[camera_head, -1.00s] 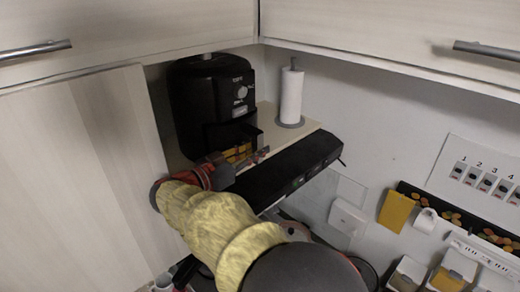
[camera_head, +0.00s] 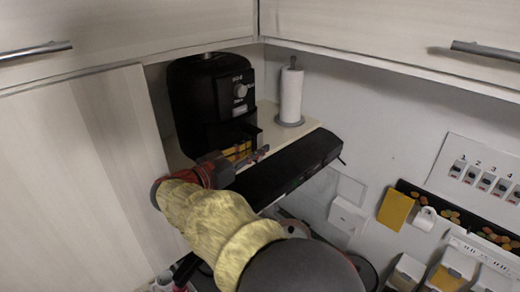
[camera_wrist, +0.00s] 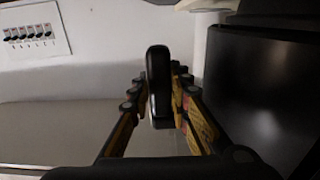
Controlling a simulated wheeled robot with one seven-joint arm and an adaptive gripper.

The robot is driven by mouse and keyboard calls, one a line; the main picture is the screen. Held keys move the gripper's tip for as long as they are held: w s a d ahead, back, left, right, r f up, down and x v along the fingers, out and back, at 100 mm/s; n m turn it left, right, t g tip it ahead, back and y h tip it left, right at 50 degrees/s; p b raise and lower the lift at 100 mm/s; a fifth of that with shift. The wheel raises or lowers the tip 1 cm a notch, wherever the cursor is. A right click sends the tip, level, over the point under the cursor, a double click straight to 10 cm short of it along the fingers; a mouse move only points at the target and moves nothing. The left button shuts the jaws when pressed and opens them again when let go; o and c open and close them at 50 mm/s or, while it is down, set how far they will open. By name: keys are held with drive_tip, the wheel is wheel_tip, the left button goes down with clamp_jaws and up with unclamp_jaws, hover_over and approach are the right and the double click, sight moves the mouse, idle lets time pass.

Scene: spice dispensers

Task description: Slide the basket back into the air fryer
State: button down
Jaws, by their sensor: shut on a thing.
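The black air fryer (camera_head: 205,95) stands on the shelf against the cabinet panel, its dial facing right. Its basket (camera_head: 246,130) shows as a dark edge at the lower front, partly pulled out; my gripper and wrist hide much of it. My gripper (camera_head: 250,155) is at the basket's front, low on the fryer. In the wrist view the gripper (camera_wrist: 160,95) has its yellow and black fingers on both sides of the upright black basket handle (camera_wrist: 159,80), shut on it. A large dark surface, likely the fryer or basket, fills the right of that view.
A paper towel roll (camera_head: 291,92) stands on the shelf (camera_head: 268,113) right of the fryer. A long black appliance (camera_head: 290,168) lies in front, close below my gripper. Wall cabinets hang above. Dispensers and a numbered panel (camera_head: 485,172) are on the right wall.

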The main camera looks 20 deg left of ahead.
drive_tip(key=shift+s+d+r+b, duration=0.1)
drive_tip(key=shift+s+r+b, duration=0.05)
drive_tip(key=shift+r+b, duration=0.2)
idle(0.3)
